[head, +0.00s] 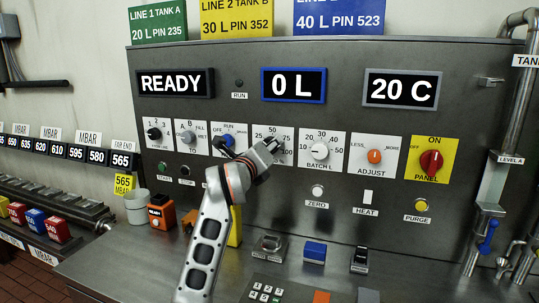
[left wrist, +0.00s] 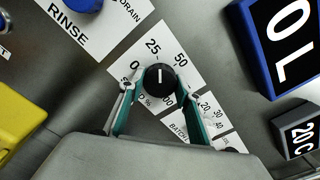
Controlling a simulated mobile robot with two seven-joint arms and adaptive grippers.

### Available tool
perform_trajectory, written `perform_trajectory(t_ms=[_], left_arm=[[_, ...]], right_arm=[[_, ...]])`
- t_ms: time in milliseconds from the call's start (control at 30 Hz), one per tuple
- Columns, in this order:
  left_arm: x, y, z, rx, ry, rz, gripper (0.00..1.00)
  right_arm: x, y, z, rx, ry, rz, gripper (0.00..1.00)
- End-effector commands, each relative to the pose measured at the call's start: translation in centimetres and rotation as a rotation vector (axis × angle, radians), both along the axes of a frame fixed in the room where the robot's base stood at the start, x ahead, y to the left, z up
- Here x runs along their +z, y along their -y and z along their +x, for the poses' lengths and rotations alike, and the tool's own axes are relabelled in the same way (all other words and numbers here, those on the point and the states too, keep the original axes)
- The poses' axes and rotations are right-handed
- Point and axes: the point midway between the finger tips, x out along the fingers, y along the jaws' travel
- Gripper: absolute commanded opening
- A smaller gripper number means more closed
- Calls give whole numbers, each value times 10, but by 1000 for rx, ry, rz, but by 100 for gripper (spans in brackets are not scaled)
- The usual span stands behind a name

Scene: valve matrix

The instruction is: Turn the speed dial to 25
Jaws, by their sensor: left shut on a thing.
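The speed dial (left wrist: 160,79) is a round black knob with a white mark, on a white plate (left wrist: 181,47) numbered 0, 25, 50 and up. In the left wrist view the mark points about toward the 25, perhaps slightly to its 50 side. My left gripper (left wrist: 158,88) has its green-padded fingers on both sides of the knob and is shut on it. In the head view my left gripper (head: 270,146) covers most of the dial, and its plate (head: 271,131) shows around it. My right gripper is in neither view.
The batch dial (head: 320,151) is close on the right, and the RUN-marked selector (head: 228,140) close on the left. Displays READY (head: 175,83), 0 L (head: 293,85) and 20 C (head: 401,88) are above. The bench below holds a blue block (head: 315,251) and a keypad (head: 266,291).

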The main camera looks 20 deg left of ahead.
Motion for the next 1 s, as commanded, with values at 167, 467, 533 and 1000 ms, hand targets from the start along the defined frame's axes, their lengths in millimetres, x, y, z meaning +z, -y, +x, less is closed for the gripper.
perform_trajectory(t_ms=[167,467,533,1000], left_arm=[[-4,1,1,-1,-7,-80,12],[-1,0,0,0,-7,-130,12],[-1,0,0,0,-7,-132,12],[0,0,0,0,-6,-131,51]], right_arm=[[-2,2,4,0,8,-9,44],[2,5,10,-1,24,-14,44],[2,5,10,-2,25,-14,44],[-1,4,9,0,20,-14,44]])
